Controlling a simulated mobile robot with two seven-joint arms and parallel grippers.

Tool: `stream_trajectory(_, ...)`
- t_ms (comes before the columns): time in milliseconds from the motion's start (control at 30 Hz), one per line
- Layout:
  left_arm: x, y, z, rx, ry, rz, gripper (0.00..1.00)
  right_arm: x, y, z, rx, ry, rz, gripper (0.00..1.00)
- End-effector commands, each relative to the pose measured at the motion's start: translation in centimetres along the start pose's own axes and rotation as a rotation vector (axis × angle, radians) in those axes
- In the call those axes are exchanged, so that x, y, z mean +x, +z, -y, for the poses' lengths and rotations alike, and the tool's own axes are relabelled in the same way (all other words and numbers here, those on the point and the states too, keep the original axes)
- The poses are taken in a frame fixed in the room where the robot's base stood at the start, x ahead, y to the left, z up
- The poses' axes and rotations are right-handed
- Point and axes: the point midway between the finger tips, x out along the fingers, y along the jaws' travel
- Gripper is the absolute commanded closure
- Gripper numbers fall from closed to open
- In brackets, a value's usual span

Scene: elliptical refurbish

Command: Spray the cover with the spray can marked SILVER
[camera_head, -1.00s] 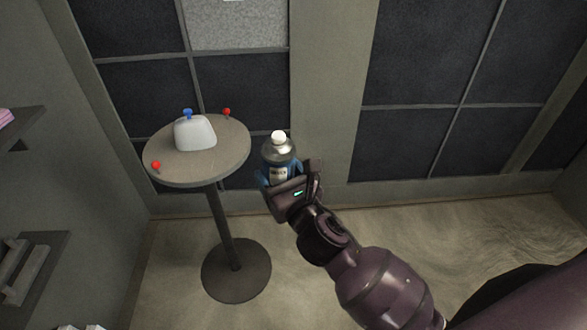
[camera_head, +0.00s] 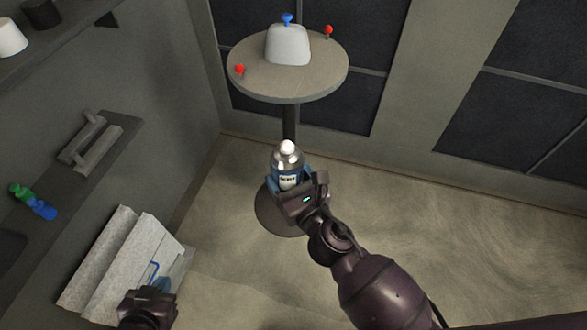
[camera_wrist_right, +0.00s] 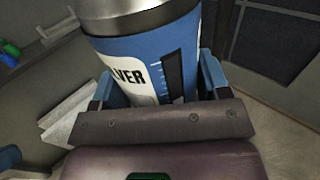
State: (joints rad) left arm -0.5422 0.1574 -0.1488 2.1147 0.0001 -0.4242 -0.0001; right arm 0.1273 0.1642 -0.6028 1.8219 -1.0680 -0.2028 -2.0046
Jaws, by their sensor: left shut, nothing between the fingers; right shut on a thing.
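The cover (camera_head: 289,45), a pale rounded block, sits on the round table (camera_head: 262,80) at the top of the head view. My right gripper (camera_head: 290,185) is shut on the spray can (camera_head: 288,159), which has a silver shoulder, white cap and blue body. The can is upright, below and in front of the table in the picture, apart from the cover. In the right wrist view the can's label (camera_wrist_right: 131,77) shows "VER", the rest turned out of sight. My left gripper (camera_head: 156,274) is shut and empty at the lower left.
A blue peg (camera_head: 287,19) stands at the cover, and red pegs (camera_head: 239,70) (camera_head: 328,31) stand on the table. Light grey panels (camera_head: 118,265) lean by my left gripper. A wall shelf (camera_head: 70,170) is at left. Open floor lies at the right.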

Motion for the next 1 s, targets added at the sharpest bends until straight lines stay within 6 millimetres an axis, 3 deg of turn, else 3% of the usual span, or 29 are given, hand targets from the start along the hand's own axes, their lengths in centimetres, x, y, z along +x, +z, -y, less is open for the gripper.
stream_trajectory(600,0.3,1.0,-0.3,-0.014,-0.001,0.017,1.0,4.8,0.0,2.5,0.001,0.0,-0.003,0.59)
stream_trajectory(1000,0.3,0.8,-0.1,0.0,0.001,0.013,1.0,5.3,0.1,2.7,0.001,0.0,-0.002,0.59)
